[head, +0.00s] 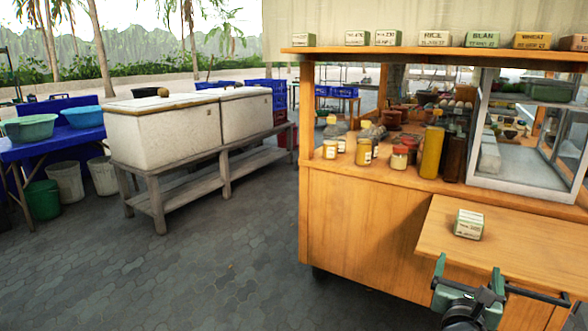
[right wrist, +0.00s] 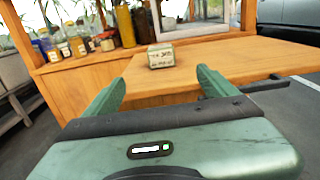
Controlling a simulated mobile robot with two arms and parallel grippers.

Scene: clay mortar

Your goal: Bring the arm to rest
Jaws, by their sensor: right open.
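My right gripper (head: 468,284) is at the lower right of the head view, at the near edge of the cart's fold-out wooden shelf (head: 520,250). In the right wrist view its two green fingers (right wrist: 158,88) are spread apart with nothing between them. A small green and white box (head: 468,224) stands on the shelf, beyond the fingertips and apart from them. The box also shows in the right wrist view (right wrist: 161,56), and its lettering is too small to read. My left gripper is not in view.
The wooden cart (head: 370,230) carries jars (head: 364,151), a yellow bottle (head: 432,152) and a glass case (head: 530,140). Labelled boxes (head: 435,38) line its top ledge. White chests (head: 165,130) on a bench stand at left. Paved floor between is clear.

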